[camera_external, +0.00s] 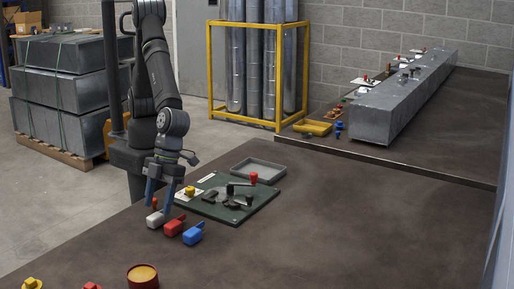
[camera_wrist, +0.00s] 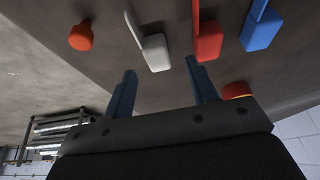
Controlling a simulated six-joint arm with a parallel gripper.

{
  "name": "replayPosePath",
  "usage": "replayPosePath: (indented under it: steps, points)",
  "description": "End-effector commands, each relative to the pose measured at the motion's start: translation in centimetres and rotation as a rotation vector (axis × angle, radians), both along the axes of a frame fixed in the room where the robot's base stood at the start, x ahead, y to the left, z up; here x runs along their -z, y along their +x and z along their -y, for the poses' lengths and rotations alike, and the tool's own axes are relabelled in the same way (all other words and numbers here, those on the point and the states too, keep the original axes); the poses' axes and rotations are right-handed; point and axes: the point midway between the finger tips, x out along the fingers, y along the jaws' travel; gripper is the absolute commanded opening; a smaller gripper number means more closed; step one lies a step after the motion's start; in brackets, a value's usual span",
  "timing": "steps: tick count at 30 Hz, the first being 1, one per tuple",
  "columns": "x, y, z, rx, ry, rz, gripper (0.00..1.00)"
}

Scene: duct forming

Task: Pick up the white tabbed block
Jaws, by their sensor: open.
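The white tabbed block (camera_external: 155,219) lies on the brown table, at the left end of a row with a red tabbed block (camera_external: 173,227) and a blue tabbed block (camera_external: 193,234). My gripper (camera_external: 158,209) points down just above the white block, with its blue fingers open and nothing held. In the wrist view the white block (camera_wrist: 156,54) shows whole, just beyond the gap between my fingertips (camera_wrist: 161,70), with its thin tab pointing up-left. The red block (camera_wrist: 208,40) is close to the right finger. The blue block (camera_wrist: 262,30) is farther right.
A red can with an orange top (camera_external: 143,276) stands at the front. The table's right side is clear.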

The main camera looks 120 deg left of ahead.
Motion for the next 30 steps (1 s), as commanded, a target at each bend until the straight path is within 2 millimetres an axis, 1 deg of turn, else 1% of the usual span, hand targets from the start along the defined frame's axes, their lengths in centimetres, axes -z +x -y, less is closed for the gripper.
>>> replayPosePath:
  steps: [1,3,6,13,14,18,21,30]
  points:
    - [0.9,-0.3,0.3,0.002,0.002,-0.004,0.53]
    - [1.9,-0.3,0.7,0.0,0.002,-0.003,0.53]
    - [2.9,-0.3,1.1,0.0,0.001,-0.002,0.53]
    - [3.0,-0.2,1.2,0.0,0.0,0.0,0.53]
    - [3.0,-0.2,1.2,0.0,0.0,0.0,0.49]
    - [3.0,-0.2,1.2,0.0,0.0,0.0,0.21]
    - [3.0,-0.2,1.2,0.0,0.0,0.0,0.04]
    - [2.8,-0.2,1.2,0.0,-0.001,0.0,0.04]
